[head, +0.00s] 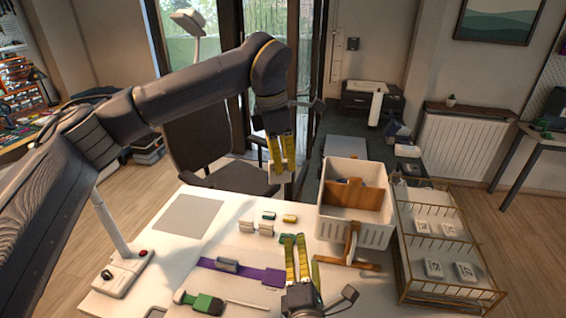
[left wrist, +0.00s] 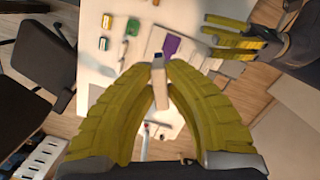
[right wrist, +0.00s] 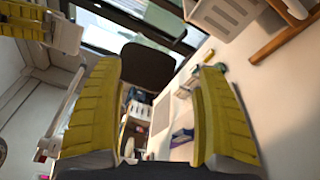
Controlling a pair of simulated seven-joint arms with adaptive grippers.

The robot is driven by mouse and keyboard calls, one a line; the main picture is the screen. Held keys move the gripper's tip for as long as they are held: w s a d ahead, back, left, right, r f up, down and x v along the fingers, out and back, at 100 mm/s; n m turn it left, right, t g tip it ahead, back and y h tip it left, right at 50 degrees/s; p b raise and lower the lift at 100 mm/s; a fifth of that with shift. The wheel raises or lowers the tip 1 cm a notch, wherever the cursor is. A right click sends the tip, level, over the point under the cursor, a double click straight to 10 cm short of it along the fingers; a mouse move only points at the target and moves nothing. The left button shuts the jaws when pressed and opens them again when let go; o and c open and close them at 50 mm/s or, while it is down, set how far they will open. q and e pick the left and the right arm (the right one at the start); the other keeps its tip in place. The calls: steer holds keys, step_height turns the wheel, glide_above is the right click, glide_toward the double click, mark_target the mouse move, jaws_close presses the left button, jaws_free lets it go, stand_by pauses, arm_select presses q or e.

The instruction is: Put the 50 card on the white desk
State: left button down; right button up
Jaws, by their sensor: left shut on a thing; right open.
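My left gripper (head: 279,165) is raised above the far edge of the white desk (head: 222,236). It is shut on a small pale block-like thing (left wrist: 160,95), seen narrow between the fingertips in the left wrist view; it also shows in the right wrist view (right wrist: 68,37). No number can be read on it. My right gripper (head: 294,240) is open and empty, low over the desk's front middle. Several white number cards (head: 433,267) lie in the brass wire rack (head: 440,207) at the right; their numbers are too small to read surely.
A white basket with a brown divider (head: 337,228) stands at the desk's right, beside a wooden stand (head: 350,262). A purple strip (head: 240,271), a green-handled tool (head: 206,303) and small blocks (head: 256,229) lie mid-desk. A grey mat (head: 189,215) lies at the back left. A lamp base (head: 124,273) stands left.

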steer(key=s+a+f+m+g+y, duration=0.15)
steer(key=s+f+y, duration=0.25)
steer(key=s+f, duration=0.65)
steer(key=s+a+f+m+g+y, duration=0.1)
steer(key=s+f+m+g+y, duration=0.15)
steer(key=s+f+y, duration=0.75)
steer(key=s+d+f+m+g+h, duration=0.2)
steer(key=s+d+f+h, duration=0.4)
steer(key=f, duration=0.4)
steer(key=s+d+f+m+g+h, duration=0.1)
steer(key=s+d+f+g+h, duration=0.15)
steer(key=d+f, duration=0.6)
steer(key=s+d+f+m+g+h, duration=0.2)
steer(key=s+d+f+h, duration=0.35)
steer(key=f, duration=0.65)
steer(key=s+d+f+m+g, duration=0.1)
steer(key=s+f+m+g, duration=0.2)
steer(key=f, duration=0.7)
steer(key=s+d+f+m+g, duration=0.2)
steer(key=s+f+m, duration=0.4)
steer(key=f, duration=0.5)
steer(key=shift+f+g, duration=0.3)
steer(key=shift+g, duration=0.15)
arm_select(q)
steer(key=shift+f, duration=0.1)
arm_select(e)
steer(key=shift+s, duration=0.1)
